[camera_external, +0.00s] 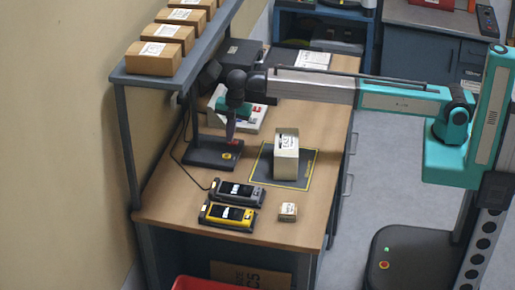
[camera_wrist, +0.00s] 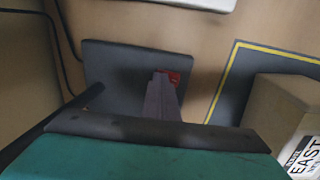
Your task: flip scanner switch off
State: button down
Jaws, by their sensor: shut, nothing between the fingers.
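The scanner stand has a dark flat base (camera_external: 208,154) on the table, with a red switch (camera_external: 236,142) and a yellow round mark on it. In the wrist view the dark base (camera_wrist: 110,62) lies ahead, and the red switch (camera_wrist: 174,76) shows just behind my fingertips, partly hidden by them. My gripper (camera_external: 230,138) points down over the base close to the switch; in the wrist view its fingers (camera_wrist: 161,80) are together with nothing between them. I cannot tell whether they touch the switch or which position it is in.
A box (camera_external: 286,160) stands on a yellow-edged dark mat (camera_external: 264,178) right of the base. Two handheld devices, grey (camera_external: 238,192) and yellow (camera_external: 227,215), and a small box (camera_external: 288,212) lie at the near end. A shelf post (camera_external: 128,150) stands left; a cable runs beside the base.

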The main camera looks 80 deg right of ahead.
jog(key=shift+s+f, duration=0.25)
jog(key=shift+s, duration=0.7)
jog(key=shift+w, duration=0.1)
jog(key=shift+r+p, duration=0.6)
jog(key=shift+r, duration=0.2)
notch_tip(320, 180, up, 9)
jog(key=s+p, duration=0.1)
jog(key=p, duration=0.3)
jog(key=shift+f, duration=0.15)
jog(key=shift+s, duration=0.1)
